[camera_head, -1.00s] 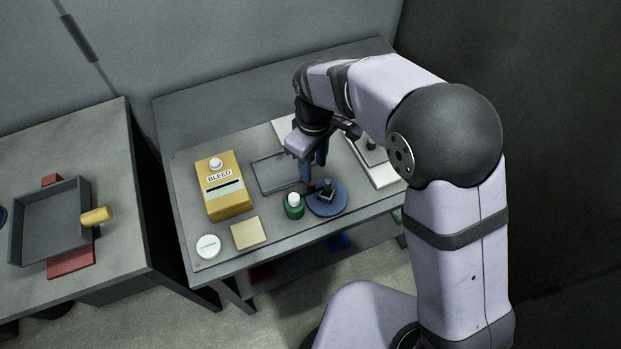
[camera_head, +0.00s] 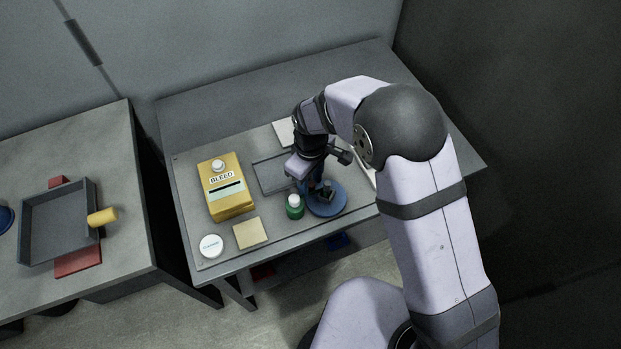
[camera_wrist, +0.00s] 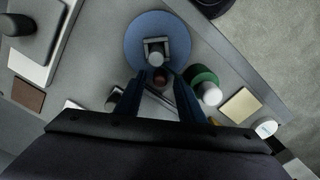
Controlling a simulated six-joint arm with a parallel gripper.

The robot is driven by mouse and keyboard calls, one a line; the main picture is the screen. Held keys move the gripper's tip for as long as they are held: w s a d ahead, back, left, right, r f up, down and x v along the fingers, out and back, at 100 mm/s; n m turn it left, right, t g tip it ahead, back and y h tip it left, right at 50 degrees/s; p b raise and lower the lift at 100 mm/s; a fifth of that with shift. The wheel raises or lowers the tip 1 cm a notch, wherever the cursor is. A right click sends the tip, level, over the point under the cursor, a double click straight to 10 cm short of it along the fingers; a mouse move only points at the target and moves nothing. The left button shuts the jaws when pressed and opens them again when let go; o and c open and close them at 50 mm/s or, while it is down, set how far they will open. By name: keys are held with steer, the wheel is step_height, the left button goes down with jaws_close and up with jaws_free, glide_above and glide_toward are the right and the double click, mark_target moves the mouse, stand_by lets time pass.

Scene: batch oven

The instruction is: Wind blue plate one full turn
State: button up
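The blue plate (camera_head: 340,204) is a round disc near the front of the bench, with a dark grey block and a post standing on it. In the wrist view the plate (camera_wrist: 136,42) is at the top, with the square grey block and light round-topped post (camera_wrist: 154,57) near its lower edge. My gripper (camera_wrist: 159,77) points at the plate; its two blue fingers are apart, with their tips just below the post. A small reddish-brown round piece shows between the tips. In the head view my gripper (camera_head: 313,188) is over the plate's left side and partly hides it; contact cannot be told.
A green jar with white lid (camera_head: 294,207) stands close to the plate's left. A yellow BLEED box (camera_head: 228,200), a beige square (camera_head: 250,233) and a white round tub (camera_head: 210,246) are further left. A pale base lies right, mostly behind my arm.

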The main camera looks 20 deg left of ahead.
jaws_close()
steer(key=shift+w+m, duration=0.25)
steer(key=shift+m, duration=0.25)
steer(key=shift+w+d+m+b, duration=0.15)
steer(key=shift+w+m+b, duration=0.2)
steer(key=shift+m, duration=0.6)
steer(key=shift+w+d+m+b, duration=0.1)
steer(key=shift+w+m+b, duration=0.25)
steer(key=shift+m, duration=0.6)
steer(key=shift+w+d+m, duration=0.2)
steer(key=shift+w+m, duration=0.15)
steer(key=shift+m, duration=0.6)
steer(key=shift+w+d+m, duration=0.2)
steer(key=shift+w+m, duration=0.1)
steer(key=shift+m, duration=0.65)
steer(key=shift+d+m+b, duration=0.1)
steer(key=shift+m+b, duration=0.2)
jaws_free()
